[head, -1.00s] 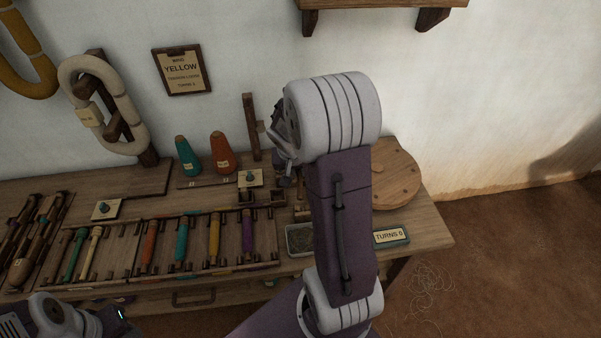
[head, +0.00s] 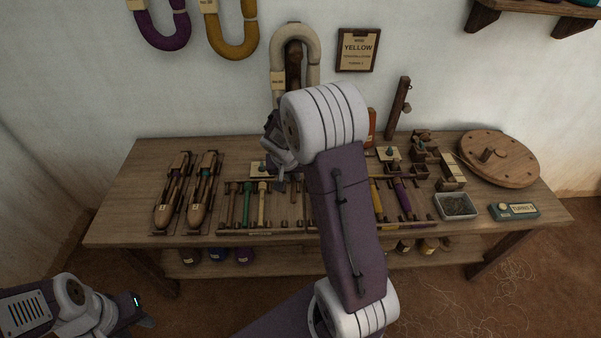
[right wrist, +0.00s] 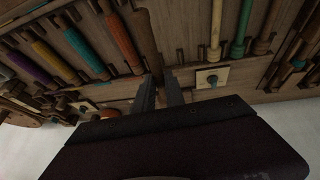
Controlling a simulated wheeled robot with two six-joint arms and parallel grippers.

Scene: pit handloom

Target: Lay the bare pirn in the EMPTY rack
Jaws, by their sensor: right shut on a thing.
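My right gripper (head: 279,172) is above the back of the rack with the pale and green pirns (head: 264,233). In the right wrist view, its fingers (right wrist: 158,92) are closed on a slim dark brown stick, which looks like the bare pirn (right wrist: 146,42). The fingers hide part of it. This rack holds a few pirns at its left, including a pale one (right wrist: 215,32) and a green one (right wrist: 241,30). Slots further right look free, partly hidden by my arm. The rack's lettering is too small to read. My left gripper (head: 140,314) is low at the left, away from the table, its jaws unclear.
The neighbouring rack holds coloured pirns, including orange (right wrist: 125,38) and purple (head: 402,198) ones. Shuttles (head: 168,205) lie at the left. A tray (head: 456,206) and a round wooden disc (head: 500,158) are at the right.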

